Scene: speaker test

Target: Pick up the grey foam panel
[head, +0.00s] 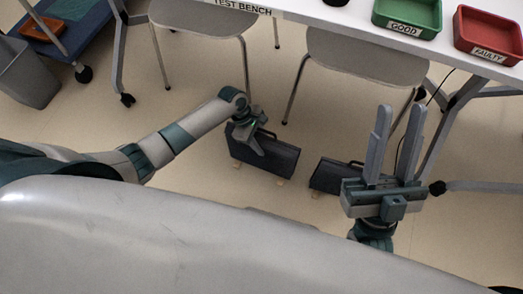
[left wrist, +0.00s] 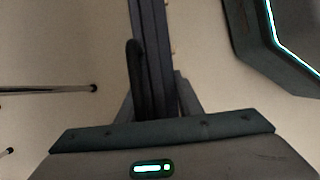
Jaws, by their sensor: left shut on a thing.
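Two dark grey, slab-like panels stand on edge on the floor below the bench. The left panel (head: 275,157) has a handle-like loop on its top edge, and my left gripper (head: 256,140) is shut on it from above. In the left wrist view the panel (left wrist: 155,45) runs away from me between the fingers, partly hidden by the gripper body. I cannot tell whether it is clear of the floor. The right panel (head: 330,175) is partly hidden by my right gripper (head: 398,125), which is open and empty, fingers apart. I cannot tell which panel is foam.
Small wooden blocks (head: 280,182) lie by the panels' lower edges. The white bench (head: 360,25) carries a green GOOD tray (head: 405,28) and a red FAULTY tray (head: 490,52). Two stools (head: 365,58) and bench legs stand close behind. A bin (head: 28,75) is at left.

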